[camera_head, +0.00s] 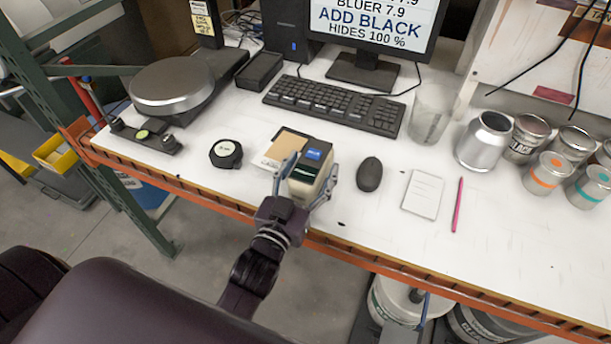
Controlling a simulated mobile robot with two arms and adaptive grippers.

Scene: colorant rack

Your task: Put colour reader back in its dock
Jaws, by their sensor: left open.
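The colour reader (309,168) is a small beige and dark box with a blue screen on top. It is at the front of the white table, left of the dark mouse. My left gripper (306,180) reaches it from the front edge. Its fingers are open, one on each side of the reader, and hide part of its sides. I cannot tell whether they touch it. No dock is clearly recognisable; a low black block (259,70) left of the keyboard may be it. My right gripper is not in view.
A tan sample card (285,146) lies just behind the left finger. The mouse (369,174), notepad (423,194) and pink pen (458,205) lie to the right. The keyboard (333,105) and monitor stand behind; cans are at right.

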